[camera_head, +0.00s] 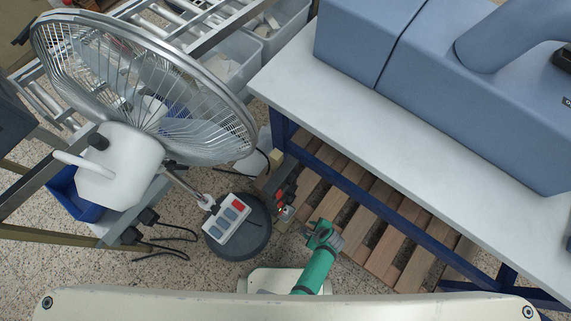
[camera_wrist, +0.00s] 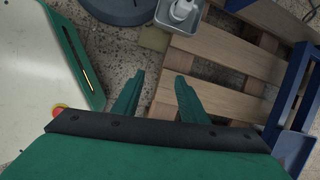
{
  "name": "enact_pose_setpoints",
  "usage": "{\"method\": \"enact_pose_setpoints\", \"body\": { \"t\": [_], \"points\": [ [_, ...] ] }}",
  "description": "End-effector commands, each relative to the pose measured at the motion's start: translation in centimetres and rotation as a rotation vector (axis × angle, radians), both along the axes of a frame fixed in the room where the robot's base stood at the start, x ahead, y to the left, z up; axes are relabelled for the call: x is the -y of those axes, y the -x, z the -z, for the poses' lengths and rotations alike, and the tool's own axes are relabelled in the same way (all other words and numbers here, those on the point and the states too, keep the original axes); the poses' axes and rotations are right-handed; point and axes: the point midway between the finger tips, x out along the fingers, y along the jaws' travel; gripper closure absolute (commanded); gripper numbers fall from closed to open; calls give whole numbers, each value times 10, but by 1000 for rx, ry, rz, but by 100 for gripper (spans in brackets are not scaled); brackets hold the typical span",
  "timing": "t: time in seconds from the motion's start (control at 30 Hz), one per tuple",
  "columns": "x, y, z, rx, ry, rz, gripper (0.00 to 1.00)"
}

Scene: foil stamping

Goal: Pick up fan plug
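The floor fan (camera_head: 140,90) stands at the left in the head view, on a round dark base (camera_head: 258,238) with a grey control panel (camera_head: 232,217). Two black plug-like pieces with black cables, one upper (camera_head: 148,216) and one lower (camera_head: 131,235), are by the metal frame left of the base. I cannot tell whether either is the fan plug. My gripper (camera_head: 325,237) is low, right of the fan base, over the pallet's edge. In the wrist view my gripper (camera_wrist: 160,82) has its green fingers apart, with nothing between them. No plug is clear in the wrist view.
A wooden pallet (camera_head: 375,215) lies under the white table (camera_head: 400,120) with blue legs. A blue bin (camera_head: 70,190) and metal frame are at left.

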Motion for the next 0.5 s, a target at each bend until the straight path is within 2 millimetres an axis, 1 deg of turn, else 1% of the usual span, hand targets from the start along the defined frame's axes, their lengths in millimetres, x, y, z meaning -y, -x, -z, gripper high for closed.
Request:
{"method": "enact_pose_setpoints", "body": {
  "t": [0.03,0.13,0.27,0.37,0.5],
  "points": [
    [-1,-7,3,-20,-42,42,61],
    [-4,-13,6,-54,-104,104,61],
    [-9,-19,7,-73,-139,136,61],
    [-20,-27,7,-76,-143,138,61],
    [-39,-41,7,-75,-141,137,61]
  ]
}}
